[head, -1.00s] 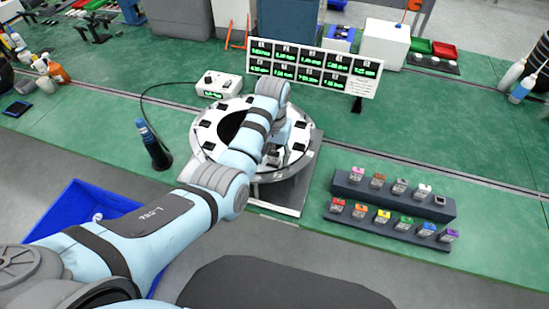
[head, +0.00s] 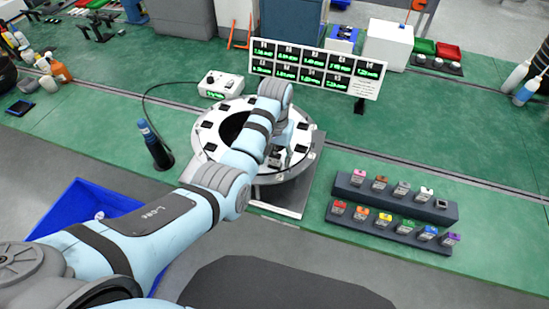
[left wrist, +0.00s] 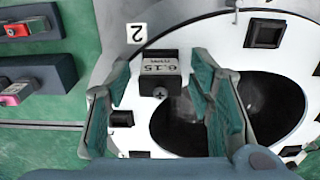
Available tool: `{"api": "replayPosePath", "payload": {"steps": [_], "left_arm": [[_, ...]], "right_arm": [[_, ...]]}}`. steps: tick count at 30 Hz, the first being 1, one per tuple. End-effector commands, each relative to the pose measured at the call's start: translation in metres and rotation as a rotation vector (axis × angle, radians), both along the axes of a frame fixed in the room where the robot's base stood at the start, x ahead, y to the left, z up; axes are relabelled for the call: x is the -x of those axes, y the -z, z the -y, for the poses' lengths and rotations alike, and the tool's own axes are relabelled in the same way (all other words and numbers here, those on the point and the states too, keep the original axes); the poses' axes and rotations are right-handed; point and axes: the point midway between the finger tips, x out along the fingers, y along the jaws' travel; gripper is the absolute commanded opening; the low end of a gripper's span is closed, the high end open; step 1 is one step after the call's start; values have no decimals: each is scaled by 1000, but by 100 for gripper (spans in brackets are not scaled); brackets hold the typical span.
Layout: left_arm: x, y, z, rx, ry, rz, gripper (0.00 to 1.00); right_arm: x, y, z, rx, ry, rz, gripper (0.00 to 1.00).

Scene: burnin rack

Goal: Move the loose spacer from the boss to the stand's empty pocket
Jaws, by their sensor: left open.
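A grey block with a "6.15" label and a screw in its front, which looks like the spacer (left wrist: 160,68), sits by the "2" mark on the white ring (left wrist: 190,27). My left gripper (left wrist: 158,85) is open, one finger on each side of the block, with gaps showing. In the head view my left gripper (head: 277,146) is over the near right part of the ring, and my arm hides much of it. The dark two-step stand (head: 395,225) is at right with coloured spacers; the back row's right-end pocket (head: 441,204) looks empty. My right gripper is not in view.
A display panel (head: 315,72) stands behind the ring, beside a white control box (head: 220,85). A dark upright tool (head: 155,147) with a cable is left of the ring. A blue bin (head: 85,210) is near left.

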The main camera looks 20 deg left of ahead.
Motion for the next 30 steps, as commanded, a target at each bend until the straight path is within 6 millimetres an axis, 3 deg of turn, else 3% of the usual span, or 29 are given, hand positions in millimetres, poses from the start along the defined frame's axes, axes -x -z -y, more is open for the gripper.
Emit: {"api": "replayPosePath", "payload": {"steps": [12, 21, 30], "left_arm": [[0, 0, 0, 0, 0, 0, 47], [0, 0, 0, 0, 0, 0, 0], [0, -3, 0, 0, 0, 1, 0]], "right_arm": [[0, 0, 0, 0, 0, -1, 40], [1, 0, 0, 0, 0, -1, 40], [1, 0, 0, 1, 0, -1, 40]]}}
